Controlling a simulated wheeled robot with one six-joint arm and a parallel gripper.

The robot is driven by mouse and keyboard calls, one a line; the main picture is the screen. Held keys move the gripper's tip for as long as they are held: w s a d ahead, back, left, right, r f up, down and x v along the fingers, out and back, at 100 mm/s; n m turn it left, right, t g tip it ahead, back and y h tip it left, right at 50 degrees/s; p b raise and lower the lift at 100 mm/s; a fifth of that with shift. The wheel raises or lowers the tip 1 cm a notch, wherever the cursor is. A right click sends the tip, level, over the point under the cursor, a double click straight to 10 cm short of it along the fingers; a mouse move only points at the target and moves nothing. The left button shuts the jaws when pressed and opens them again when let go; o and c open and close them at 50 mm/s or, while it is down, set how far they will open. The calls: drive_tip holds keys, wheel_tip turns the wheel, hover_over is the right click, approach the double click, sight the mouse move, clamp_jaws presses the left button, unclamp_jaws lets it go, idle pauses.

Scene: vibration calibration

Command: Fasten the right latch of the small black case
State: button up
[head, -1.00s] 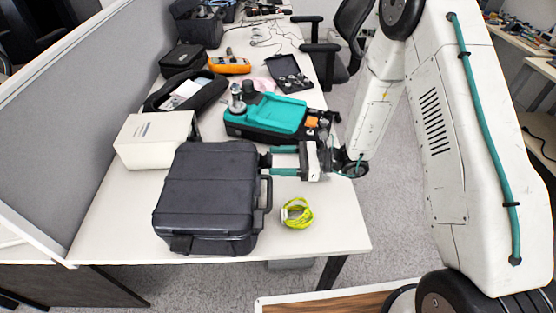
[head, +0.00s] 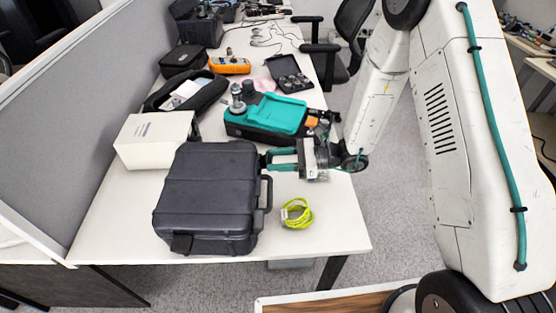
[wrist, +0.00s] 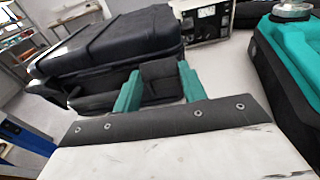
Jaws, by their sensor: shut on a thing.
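The small black case (head: 205,195) lies shut on the white table in the head view. It fills the upper left of the wrist view (wrist: 115,45). Its right latch (wrist: 160,80) is a dark block on the handle side, right of the handle (wrist: 100,101) in the wrist view. My gripper (head: 268,160) reaches the case from the right in the head view. Its two teal fingers are on either side of the latch, shut on it. In the head view the latch is mostly hidden, and I cannot tell how firmly it sits against the case.
A teal and black device (head: 268,114) stands close behind my gripper. A white box (head: 153,141) stands behind the case. A yellow-green strap roll (head: 297,213) lies in front of my gripper. The table's front right corner (head: 345,240) is clear.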

sight(268, 157)
drive_tip(key=r+h, duration=0.1)
drive_tip(key=h, duration=0.1)
drive_tip(key=a+r+h, duration=0.1)
drive_tip(key=h, duration=0.2)
drive_tip(key=shift+a, duration=0.1)
drive_tip(key=shift+w+a+r+g+h, duration=0.1)
drive_tip(key=shift+a+r+h, duration=0.1)
drive_tip(key=shift+h, duration=0.6)
drive_tip(key=shift+a+r+g+h, duration=0.15)
drive_tip(key=shift+a+h, duration=0.1)
drive_tip(key=shift+h, duration=0.55)
drive_tip(key=shift+w+a+r+g+h, duration=0.1)
drive_tip(key=shift+a+r+h, duration=0.1)
drive_tip(key=shift+h, duration=0.6)
drive_tip(key=shift+s+f, duration=0.1)
drive_tip(key=o, duration=1)
drive_tip(key=v, duration=0.7)
drive_tip(key=shift+d+r, duration=0.1)
drive_tip(key=shift+r, duration=0.3)
